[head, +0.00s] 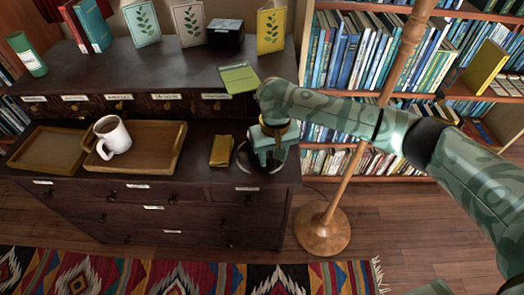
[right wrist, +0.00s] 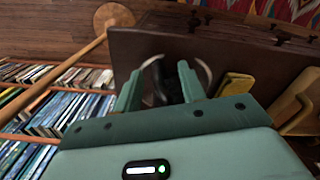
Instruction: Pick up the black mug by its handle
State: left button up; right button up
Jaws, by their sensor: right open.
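A dark round thing with a pale rim (head: 245,164), which I take to be the black mug, sits at the right end of the dark cabinet's lower top. My right gripper (head: 265,160) is right over it and hides most of it. In the right wrist view my right gripper (right wrist: 160,74) is open, with dark surface (right wrist: 172,88) between its fingers and pale curved edges beside them. I cannot tell where the handle is or whether the fingers touch the mug. My left gripper is not in view.
A mustard book (head: 222,150) lies just left of the gripper. The cabinet's raised back (head: 160,70) bears books and a black box (head: 226,32). A wooden pole stand (head: 322,228) rises to the right before bookshelves.

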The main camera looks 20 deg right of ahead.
aim_at(273, 167)
jog(key=f+b, duration=0.1)
jog(key=f, duration=0.1)
jog(key=f+b, duration=0.2)
jog(key=f, duration=0.1)
jog(key=shift+w+d, duration=0.15)
jog(key=shift+d, duration=0.05)
jog(key=shift+r, duration=0.3)
jog(key=shift+c, duration=0.3)
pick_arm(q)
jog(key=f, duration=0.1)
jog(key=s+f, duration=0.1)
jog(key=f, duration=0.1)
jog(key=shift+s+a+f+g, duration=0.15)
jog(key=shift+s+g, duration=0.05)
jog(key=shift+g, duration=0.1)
pick_arm(e)
grip_shut()
jog(key=shift+r, duration=0.15)
